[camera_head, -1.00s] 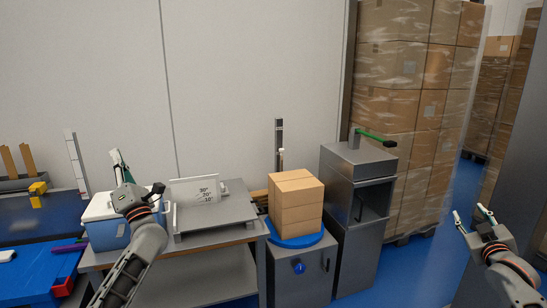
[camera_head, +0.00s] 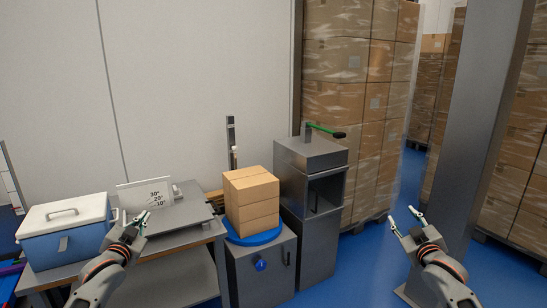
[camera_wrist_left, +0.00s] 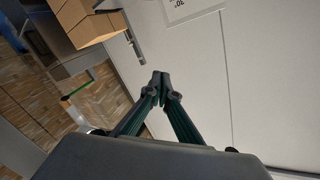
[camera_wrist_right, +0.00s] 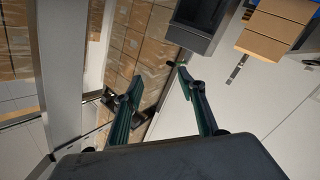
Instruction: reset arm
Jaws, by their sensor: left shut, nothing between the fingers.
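My left gripper (camera_head: 132,219) is in front of the metal bench with the angle sign, in the head view. In the left wrist view its fingertips (camera_wrist_left: 161,78) meet with nothing between them. My right gripper (camera_head: 404,222) is over the blue floor at the right, before the grey column. In the right wrist view its fingers (camera_wrist_right: 158,75) stand well apart and hold nothing. Both grippers are clear of the boxes.
A blue cooler with a white lid (camera_head: 65,218) stands left on the bench (camera_head: 180,282). Cardboard boxes (camera_head: 252,201) sit on a blue turntable (camera_head: 254,237). A grey cabinet (camera_head: 308,215) and wrapped pallet stacks (camera_head: 340,105) stand behind. A grey column (camera_head: 482,130) rises at right.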

